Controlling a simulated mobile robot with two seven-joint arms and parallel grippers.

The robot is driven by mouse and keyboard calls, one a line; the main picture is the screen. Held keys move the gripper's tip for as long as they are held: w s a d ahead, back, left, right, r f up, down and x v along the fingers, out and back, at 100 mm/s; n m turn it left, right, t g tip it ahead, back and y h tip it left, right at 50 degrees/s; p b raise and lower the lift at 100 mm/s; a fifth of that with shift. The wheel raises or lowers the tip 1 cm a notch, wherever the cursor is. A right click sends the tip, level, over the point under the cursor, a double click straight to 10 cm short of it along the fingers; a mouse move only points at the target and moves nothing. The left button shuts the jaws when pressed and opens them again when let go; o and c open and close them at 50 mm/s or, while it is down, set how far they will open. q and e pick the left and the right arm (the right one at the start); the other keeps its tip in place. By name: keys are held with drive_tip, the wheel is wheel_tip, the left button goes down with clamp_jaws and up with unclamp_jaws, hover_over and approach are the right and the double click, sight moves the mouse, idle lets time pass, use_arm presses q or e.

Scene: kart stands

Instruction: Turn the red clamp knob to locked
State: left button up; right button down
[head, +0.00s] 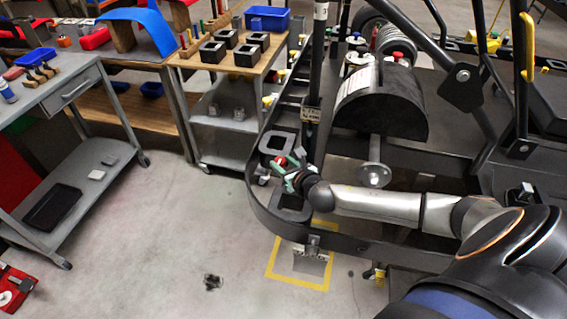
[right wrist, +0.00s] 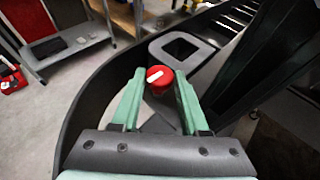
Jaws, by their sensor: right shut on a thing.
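The red clamp knob (right wrist: 160,84) is a small round red knob with a white bar across its top, slanting up to the right in the right wrist view. In the head view the knob (head: 280,161) shows as a small red spot at the tip of my right gripper (head: 287,167). My right gripper's green fingers, also in the right wrist view (right wrist: 159,76), stand on either side of the knob and are shut on it. The fingers partly hide its mount. No locked marking is readable. My left gripper is not in view.
A dark curved frame rail (head: 262,205) runs around the knob, with a square grey block (head: 277,143) just beyond it. A dark upright post (head: 315,80) stands close by.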

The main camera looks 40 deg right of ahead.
drive_tip(key=m+h, duration=0.2)
drive_tip(key=a+m+g+h, duration=0.1)
drive_tip(key=m+h, duration=0.1)
drive_tip(key=shift+w, duration=0.15)
drive_tip(key=m+g+h, duration=0.2)
drive_tip(key=m+h, duration=0.1)
drive_tip(key=shift+w+a+m+g+h, duration=0.2)
drive_tip(key=shift+a+m+g+h, duration=0.1)
drive_tip(key=shift+g+h, duration=0.1)
drive_tip(key=shift+w+m+g+h+b, duration=0.2)
drive_tip(key=shift+m+g+h+b, duration=0.45)
drive_tip(key=shift+m+g+b, duration=1)
drive_tip(key=shift+w+m+g+h+b, duration=0.25)
drive_tip(key=shift+m+g+h+b, duration=0.35)
drive_tip(key=shift+m+g+b, duration=1.15)
drive_tip(key=shift+w+m+g+h+b, duration=0.2)
drive_tip(key=shift+m+g+h+b, duration=0.45)
drive_tip(key=shift+m+g+b, duration=1)
drive_tip(key=shift+g+p, duration=0.35)
drive_tip(key=shift+p, duration=0.05)
drive_tip(key=c, duration=0.7)
unclamp_jaws()
